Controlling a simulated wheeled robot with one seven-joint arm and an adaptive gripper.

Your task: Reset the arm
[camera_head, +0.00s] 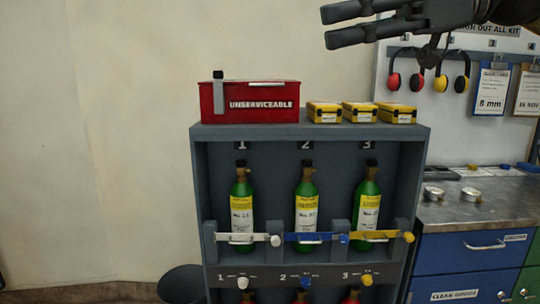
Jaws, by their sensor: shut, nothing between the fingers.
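My gripper (330,26) reaches in from the top right and points left. Its fingers are shut with nothing held. It hangs in the air above the grey cylinder rack (424,160), apart from everything, with the wall behind it. Part of my arm (500,10) shows at the top right edge; the rest is out of view.
A red "UNSERVICEABLE" box (250,102) and three yellow cases (359,112) stand on the rack. Green cylinders (306,200) stand behind coloured latch bars (315,238). Ear defenders (394,80) hang at right above a metal bench (480,208). The left side is clear.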

